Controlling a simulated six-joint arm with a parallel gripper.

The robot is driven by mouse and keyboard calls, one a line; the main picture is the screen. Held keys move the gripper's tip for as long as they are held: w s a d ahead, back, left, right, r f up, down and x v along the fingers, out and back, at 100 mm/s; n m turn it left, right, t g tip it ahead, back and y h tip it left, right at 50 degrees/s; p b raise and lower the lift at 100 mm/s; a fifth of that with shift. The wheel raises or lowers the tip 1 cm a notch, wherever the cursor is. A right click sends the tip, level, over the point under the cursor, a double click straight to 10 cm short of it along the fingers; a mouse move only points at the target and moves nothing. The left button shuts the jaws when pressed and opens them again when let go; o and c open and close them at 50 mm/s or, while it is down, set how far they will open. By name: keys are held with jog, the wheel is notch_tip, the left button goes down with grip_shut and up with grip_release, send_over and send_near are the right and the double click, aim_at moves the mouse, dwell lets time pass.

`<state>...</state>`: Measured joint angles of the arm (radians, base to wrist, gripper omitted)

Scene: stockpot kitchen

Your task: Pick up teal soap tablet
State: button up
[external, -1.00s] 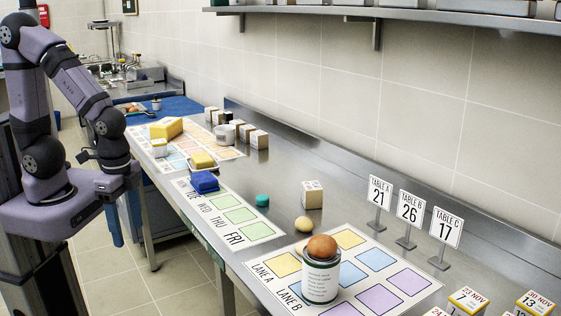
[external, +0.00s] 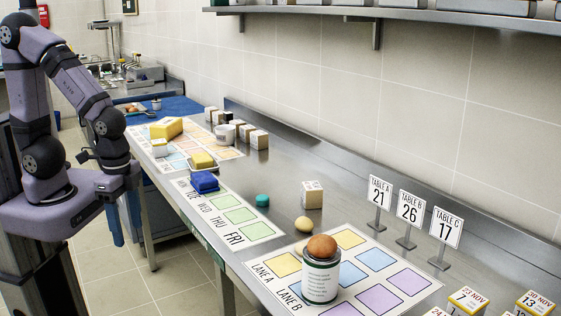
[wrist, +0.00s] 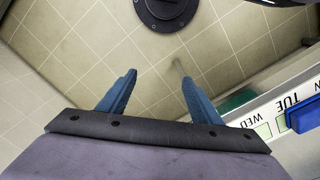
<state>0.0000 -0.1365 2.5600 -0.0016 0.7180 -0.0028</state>
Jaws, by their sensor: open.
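The teal soap tablet (external: 262,201) is a small rounded piece lying on the bare steel counter, just right of the weekday mat in the external view. I do not make it out in the wrist view. My gripper (external: 84,156) is at the left, off the counter's near edge and well away from the tablet. In the wrist view my gripper (wrist: 158,80) has its two blue fingers spread, with only floor tiles between them. It holds nothing.
A blue block (external: 205,182) lies on the weekday mat (external: 262,232). A pale yellow rounded piece (external: 303,224) and a light box (external: 312,195) stand near the tablet. A can (external: 320,279) with a brown ball on top is nearer. Table signs (external: 410,207) stand right.

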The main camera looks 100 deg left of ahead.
dwell(0.3)
notch_tip(320, 180, up, 5)
jog(key=w+a+f+n+t+y+b, duration=0.1)
jog(key=w+a+t+b, duration=0.1)
jog(key=w+a, duration=0.3)
jog(key=w+a+f+n+t+y+b, duration=0.1)
jog(key=w+a+n+t+b, duration=0.1)
jog(key=w+a, duration=0.4)
jog(key=w+a+f+n+t+y+b, duration=0.1)
jog(key=w+a+t+b, duration=0.2)
jog(key=w+a+t, duration=0.1)
jog(key=shift+w+a+f+y, duration=0.2)
jog(key=shift+w+a, duration=0.15)
jog(key=shift+a, duration=0.35)
jog(key=shift+w+a+f+y, duration=0.2)
jog(key=shift+w+a, duration=0.15)
jog(key=shift+a, duration=0.35)
jog(key=w+a+r+n+t+y+b, duration=0.2)
jog(key=a+t+y+b, duration=0.1)
jog(key=a, duration=0.6)
send_near(260, 197)
jog(key=shift+w+a+f+t, duration=0.15)
jog(key=shift+w+a+t, duration=0.15)
jog(key=shift+w+a, duration=0.25)
jog(key=shift+f, duration=0.45)
jog(key=shift+p+x, duration=0.75)
jog(key=shift+x, duration=2.9)
jog(key=shift+d, duration=0.1)
